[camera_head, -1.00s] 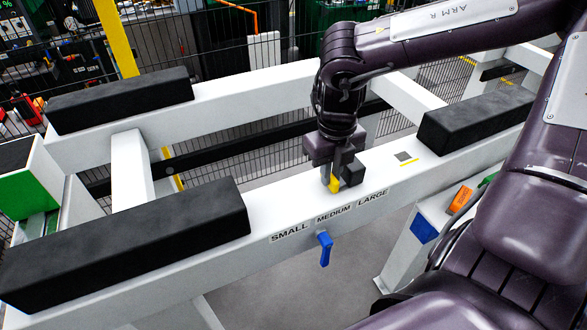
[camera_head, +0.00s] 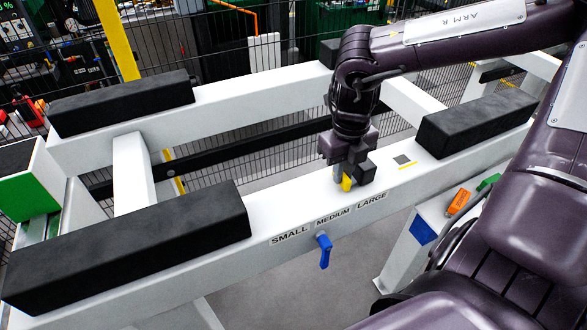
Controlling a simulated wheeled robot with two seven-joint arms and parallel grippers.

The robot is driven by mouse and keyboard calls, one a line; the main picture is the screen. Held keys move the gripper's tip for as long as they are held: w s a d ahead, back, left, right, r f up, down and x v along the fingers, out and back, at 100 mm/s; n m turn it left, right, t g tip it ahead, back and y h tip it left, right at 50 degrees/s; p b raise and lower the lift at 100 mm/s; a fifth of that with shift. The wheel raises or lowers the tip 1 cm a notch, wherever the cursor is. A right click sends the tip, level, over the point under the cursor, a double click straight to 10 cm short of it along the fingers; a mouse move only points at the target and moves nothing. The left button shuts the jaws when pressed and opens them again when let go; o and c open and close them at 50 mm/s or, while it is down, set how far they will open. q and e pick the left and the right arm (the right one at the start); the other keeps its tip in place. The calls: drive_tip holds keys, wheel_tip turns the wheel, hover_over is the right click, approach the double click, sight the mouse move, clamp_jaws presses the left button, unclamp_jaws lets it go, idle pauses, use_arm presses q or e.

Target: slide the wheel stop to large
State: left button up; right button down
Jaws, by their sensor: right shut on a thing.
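The wheel stop is a small dark block (camera_head: 365,172) with a yellow part (camera_head: 347,184) at its left, on top of the white front beam (camera_head: 290,205). It stands between the MEDIUM and LARGE labels, closer to the LARGE label (camera_head: 372,199). My right gripper (camera_head: 350,172) points down from above and is shut on the stop. The fingers partly hide it. The SMALL label (camera_head: 289,235) and MEDIUM label (camera_head: 334,215) are on the beam's front face. My left gripper is not in view.
A blue lever (camera_head: 324,250) hangs on the beam's front below MEDIUM. A grey square with a yellow line (camera_head: 403,160) marks the beam top right of the stop. Black pads lie at the left (camera_head: 130,245) and right (camera_head: 477,122). A wire fence stands behind.

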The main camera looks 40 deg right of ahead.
drive_tip(key=shift+w+d+r, duration=0.25)
drive_tip(key=shift+d+r, duration=0.05)
drive_tip(key=shift+d, duration=0.2)
drive_tip(key=shift+s+d+p, duration=0.25)
drive_tip(key=shift+d+p, duration=0.2)
drive_tip(key=shift+d, duration=0.5)
drive_tip(key=shift+s+d+p, duration=0.2)
drive_tip(key=shift+d+p, duration=0.2)
drive_tip(key=shift+d, duration=0.5)
drive_tip(key=c, duration=1.8)
unclamp_jaws()
drive_tip(key=shift+c, duration=0.2)
drive_tip(key=o, duration=0.6)
drive_tip(key=shift+a+f, duration=0.15)
drive_tip(key=shift+f, duration=0.05)
drive_tip(key=shift+s+f, duration=0.1)
drive_tip(key=shift+s, duration=0.05)
